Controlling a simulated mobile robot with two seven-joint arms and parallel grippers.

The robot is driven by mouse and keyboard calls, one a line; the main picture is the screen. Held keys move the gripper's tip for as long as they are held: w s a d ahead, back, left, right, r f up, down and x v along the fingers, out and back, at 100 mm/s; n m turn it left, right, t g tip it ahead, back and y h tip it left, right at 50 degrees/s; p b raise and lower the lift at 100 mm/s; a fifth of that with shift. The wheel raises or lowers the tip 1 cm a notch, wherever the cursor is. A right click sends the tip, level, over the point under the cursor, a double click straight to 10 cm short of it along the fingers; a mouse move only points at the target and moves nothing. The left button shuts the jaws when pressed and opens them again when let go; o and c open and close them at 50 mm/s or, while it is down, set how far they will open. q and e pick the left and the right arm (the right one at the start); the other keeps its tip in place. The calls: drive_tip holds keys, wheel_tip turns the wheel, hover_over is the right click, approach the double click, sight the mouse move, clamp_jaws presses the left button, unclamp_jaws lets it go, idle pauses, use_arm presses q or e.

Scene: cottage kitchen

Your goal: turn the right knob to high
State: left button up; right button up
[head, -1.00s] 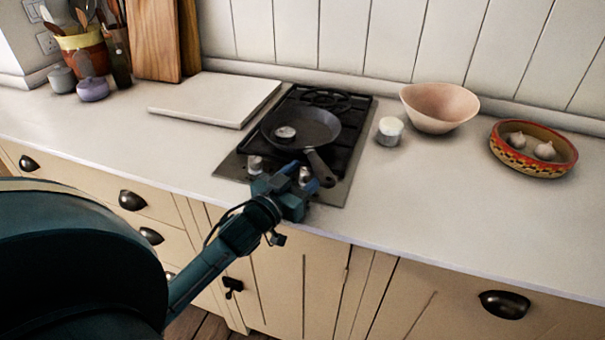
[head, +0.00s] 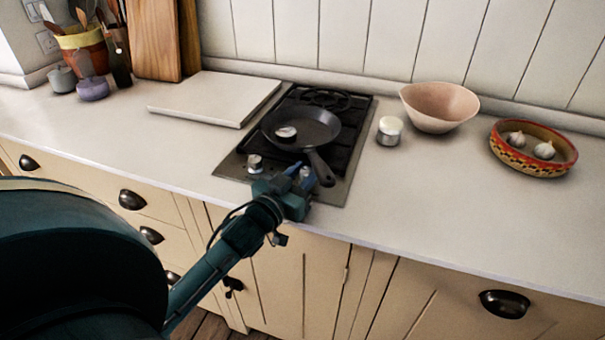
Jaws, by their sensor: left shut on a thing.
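The right knob (head: 305,173) is a small silvery knob on the front strip of the hob (head: 331,191), mostly hidden by my gripper. My left gripper (head: 298,173) is at this knob, its blue fingers shut on it. The left knob (head: 255,163) stands free to the left on the same strip. How far the right knob is turned cannot be made out. My right gripper is not in view.
A black frying pan (head: 316,128) sits on the hob, its handle (head: 321,168) reaching forward close beside my gripper. A white-topped jar (head: 389,131), a pink bowl (head: 440,107) and a patterned dish (head: 533,165) with garlic stand right. A white board (head: 215,98) lies left.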

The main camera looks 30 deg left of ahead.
use_arm(q)
drive_tip(key=shift+d+n+y+b, duration=0.15)
drive_tip(key=shift+n+y, duration=0.5)
drive_tip(key=shift+y, duration=0.35)
drive_tip(key=shift+d+n+y+b, duration=0.15)
drive_tip(key=shift+n+y, duration=0.5)
drive_tip(key=shift+y, duration=0.35)
drive_tip(key=shift+a, duration=0.1)
drive_tip(key=shift+g, duration=0.3)
drive_tip(key=o, duration=1)
drive_tip(key=shift+c, duration=0.2)
